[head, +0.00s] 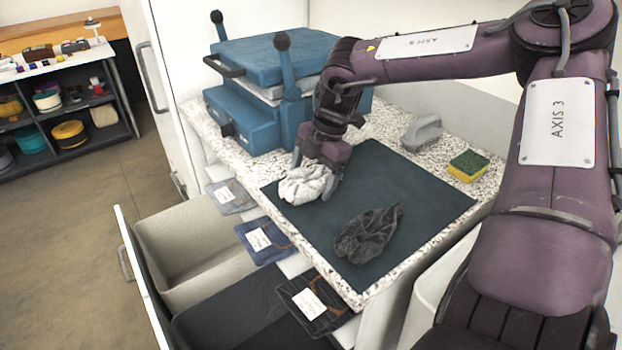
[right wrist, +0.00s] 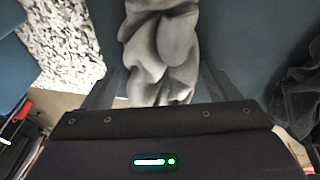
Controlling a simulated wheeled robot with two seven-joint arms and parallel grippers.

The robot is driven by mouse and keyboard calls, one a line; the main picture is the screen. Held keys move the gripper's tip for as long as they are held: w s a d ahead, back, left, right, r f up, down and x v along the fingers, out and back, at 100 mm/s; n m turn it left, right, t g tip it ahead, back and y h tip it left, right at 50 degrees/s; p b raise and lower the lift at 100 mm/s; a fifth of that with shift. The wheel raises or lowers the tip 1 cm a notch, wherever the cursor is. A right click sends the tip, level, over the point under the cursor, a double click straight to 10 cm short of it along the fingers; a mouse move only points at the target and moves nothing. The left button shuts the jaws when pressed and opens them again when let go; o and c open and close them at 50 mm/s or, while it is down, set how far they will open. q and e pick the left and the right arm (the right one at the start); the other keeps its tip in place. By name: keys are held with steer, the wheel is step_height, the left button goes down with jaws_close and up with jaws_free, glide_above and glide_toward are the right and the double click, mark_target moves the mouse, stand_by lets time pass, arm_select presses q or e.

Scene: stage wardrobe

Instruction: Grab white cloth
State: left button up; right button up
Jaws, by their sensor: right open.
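The crumpled white cloth (head: 306,183) lies on the dark green mat (head: 420,190) near its left corner. My right gripper (head: 313,184) is down at the cloth, with its fingers apart on either side of it. In the right wrist view the white cloth (right wrist: 162,50) lies between the two open fingers (right wrist: 155,92), and part of it is hidden by the gripper body. A dark grey cloth (head: 368,234) lies crumpled on the mat nearer the front; its edge shows at the right of the wrist view (right wrist: 300,85). My left gripper is not in view.
A blue press (head: 245,120) with upright black-knobbed levers stands behind the gripper. Open drawers (head: 185,245) with labelled fabric pieces (head: 262,240) stand below the counter's left edge.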

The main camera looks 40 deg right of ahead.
steer(key=c, duration=0.7)
steer(key=shift+r, duration=0.1)
steer(key=shift+c, duration=0.2)
